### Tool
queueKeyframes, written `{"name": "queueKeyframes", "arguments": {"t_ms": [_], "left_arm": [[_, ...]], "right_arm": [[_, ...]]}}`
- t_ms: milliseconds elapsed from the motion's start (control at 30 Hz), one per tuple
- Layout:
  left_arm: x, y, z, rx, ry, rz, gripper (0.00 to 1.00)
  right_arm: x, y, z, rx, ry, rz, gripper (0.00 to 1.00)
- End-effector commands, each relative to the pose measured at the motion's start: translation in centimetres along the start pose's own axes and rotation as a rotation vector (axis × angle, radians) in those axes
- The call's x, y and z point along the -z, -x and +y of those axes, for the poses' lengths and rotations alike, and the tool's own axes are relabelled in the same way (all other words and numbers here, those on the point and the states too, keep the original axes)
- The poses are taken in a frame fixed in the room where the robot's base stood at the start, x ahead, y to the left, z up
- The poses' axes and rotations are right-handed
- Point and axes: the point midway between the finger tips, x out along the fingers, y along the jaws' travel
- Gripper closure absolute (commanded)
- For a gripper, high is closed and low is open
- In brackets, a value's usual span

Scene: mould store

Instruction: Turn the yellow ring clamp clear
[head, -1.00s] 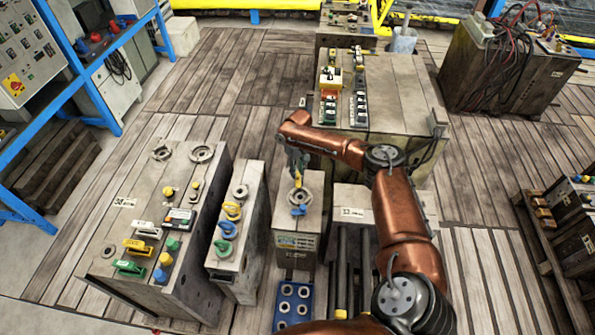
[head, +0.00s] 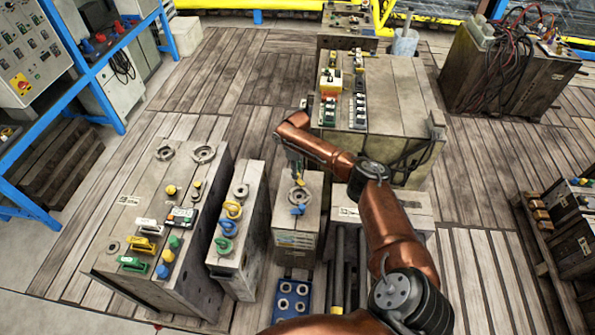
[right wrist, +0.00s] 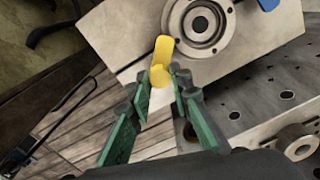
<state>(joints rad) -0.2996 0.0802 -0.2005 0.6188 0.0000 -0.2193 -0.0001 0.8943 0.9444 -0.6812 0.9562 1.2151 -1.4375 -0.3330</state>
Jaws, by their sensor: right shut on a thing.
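The yellow ring clamp (right wrist: 160,62) shows in the right wrist view as a short bar beside the round metal ring (right wrist: 200,24), reaching past the block's edge. My right gripper (right wrist: 160,78) is shut on it, with green finger pads on either side. A blue clamp (head: 298,210) sits at the ring's near side. I cannot tell whether the yellow clamp still touches the block. My left gripper is not in view.
A block with coloured ring handles (head: 224,262) and a wider block with clamps and knobs (head: 120,215) stand left. A blue tray (head: 276,312) lies in front. A large block (head: 400,85) stands behind my arm. Open plank floor lies behind left.

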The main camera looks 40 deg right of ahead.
Motion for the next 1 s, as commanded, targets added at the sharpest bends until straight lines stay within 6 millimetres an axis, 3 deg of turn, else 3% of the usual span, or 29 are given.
{"name": "queueKeyframes", "arguments": {"t_ms": [700,1000], "left_arm": [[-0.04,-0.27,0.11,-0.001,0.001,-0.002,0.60],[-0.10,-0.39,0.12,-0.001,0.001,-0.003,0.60]], "right_arm": [[0.08,0.00,0.10,-0.003,0.667,-0.016,1.00],[0.07,0.05,0.12,-0.003,0.868,-0.021,1.00]]}}
